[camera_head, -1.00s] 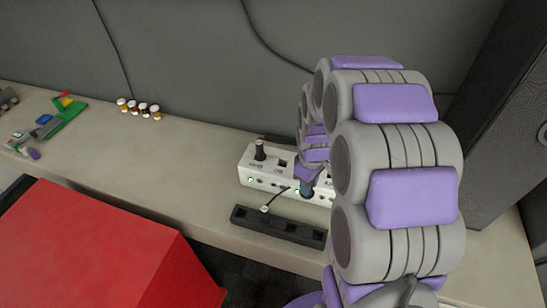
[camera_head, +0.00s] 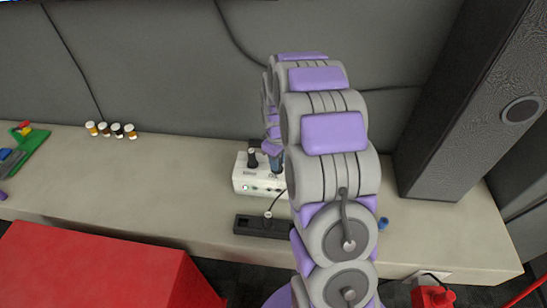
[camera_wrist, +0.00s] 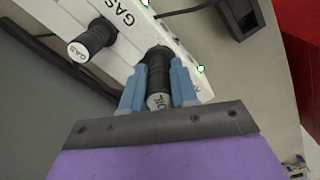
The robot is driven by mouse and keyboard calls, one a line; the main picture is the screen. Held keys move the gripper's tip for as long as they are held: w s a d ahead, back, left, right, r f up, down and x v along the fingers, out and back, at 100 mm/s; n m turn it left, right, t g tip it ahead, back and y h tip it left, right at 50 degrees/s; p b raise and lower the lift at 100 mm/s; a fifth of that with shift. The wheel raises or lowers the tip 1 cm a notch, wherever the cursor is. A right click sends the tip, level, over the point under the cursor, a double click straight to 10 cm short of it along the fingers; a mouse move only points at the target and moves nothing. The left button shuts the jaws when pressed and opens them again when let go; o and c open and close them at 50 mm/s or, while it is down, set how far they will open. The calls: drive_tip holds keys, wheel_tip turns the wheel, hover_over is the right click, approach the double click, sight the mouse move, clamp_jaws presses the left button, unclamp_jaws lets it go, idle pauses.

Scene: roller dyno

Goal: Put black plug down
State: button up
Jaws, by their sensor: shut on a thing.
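A white box (camera_head: 243,184) lies on the bench, with a black plug (camera_head: 253,158) upright in its left part. In the wrist view that plug (camera_wrist: 93,40) has a cap reading GAS. My gripper (camera_wrist: 157,88) has its blue fingers shut on a second black plug (camera_wrist: 158,102), whose cap seems to read OIL. The held plug's lower end meets the white box's top; I cannot tell whether it is seated in a hole. In the head view my gripper (camera_head: 275,162) is over the box, and my arm hides the box's right part.
A black strip (camera_head: 250,225) with a cable lies in front of the box. Several small jars (camera_head: 110,130) and a green thing (camera_head: 32,147) stand to the left. A tall speaker (camera_head: 470,110) is at right. A red block (camera_head: 90,270) is in the foreground.

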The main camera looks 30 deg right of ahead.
drive_tip(key=w+f, duration=0.2)
drive_tip(key=w+d+f, duration=0.1)
drive_tip(key=w+f, duration=0.1)
drive_tip(key=shift+w+d, duration=0.15)
drive_tip(key=shift+w, duration=0.2)
drive_tip(key=shift+d+f, duration=0.1)
drive_tip(key=shift+f, duration=0.05)
drive_tip(key=shift+d, duration=0.35)
drive_tip(key=o, duration=0.9)
drive_tip(key=shift+a, duration=0.2)
